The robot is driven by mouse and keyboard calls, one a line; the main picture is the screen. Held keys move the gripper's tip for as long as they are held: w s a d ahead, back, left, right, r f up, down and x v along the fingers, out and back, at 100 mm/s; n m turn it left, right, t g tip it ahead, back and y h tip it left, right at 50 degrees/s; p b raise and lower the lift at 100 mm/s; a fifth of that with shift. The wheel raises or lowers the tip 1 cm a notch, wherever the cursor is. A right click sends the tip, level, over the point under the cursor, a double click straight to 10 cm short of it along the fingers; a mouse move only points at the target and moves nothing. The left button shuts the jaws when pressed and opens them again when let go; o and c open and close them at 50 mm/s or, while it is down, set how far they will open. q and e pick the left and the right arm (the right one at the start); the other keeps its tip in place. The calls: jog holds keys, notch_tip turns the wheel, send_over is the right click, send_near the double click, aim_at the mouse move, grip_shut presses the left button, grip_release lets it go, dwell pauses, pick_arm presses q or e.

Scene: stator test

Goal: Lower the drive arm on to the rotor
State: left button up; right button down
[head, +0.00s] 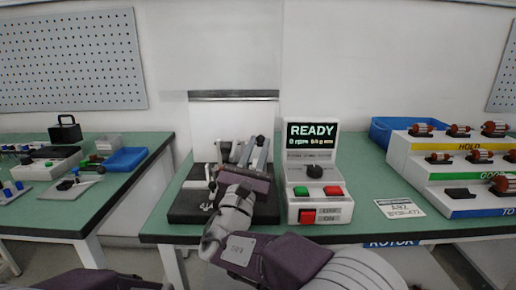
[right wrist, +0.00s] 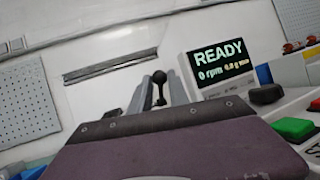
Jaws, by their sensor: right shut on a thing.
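The test stand has a black base (head: 188,206) on the middle table, with several grey metal parts on it. The drive arm's black ball knob (head: 260,140) stands above these parts; it also shows in the right wrist view (right wrist: 160,77) on a thin dark stem. My right gripper (head: 254,155) is over the stand, its two grey fingers shut on the drive arm by this knob. My gripper body hides the lower part of the stand, and I cannot make out a rotor there or the gap under the arm. My left gripper is not in view.
The tester (head: 314,170) stands close right of the stand; its screen reads READY and 0 rpm, with green and red buttons below. A stepped rack (head: 430,172) with several red rotors and a blue bin (head: 385,128) are further right. A left table (head: 140,160) holds other parts.

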jog(key=shift+w+f, duration=0.1)
jog(key=shift+f, duration=0.3)
jog(key=c, duration=1.7)
grip_release()
jog(key=o, duration=0.4)
jog(key=shift+w, duration=0.1)
jog(key=shift+o, duration=0.2)
jog(key=shift+w+f, duration=0.1)
jog(key=shift+r, duration=0.2)
jog(key=shift+s, duration=0.25)
jog(key=p+v, duration=0.1)
jog(key=v, duration=0.8)
jog(key=shift+f+p, duration=0.1)
jog(key=shift+p, duration=0.25)
jog(key=shift+w, duration=0.1)
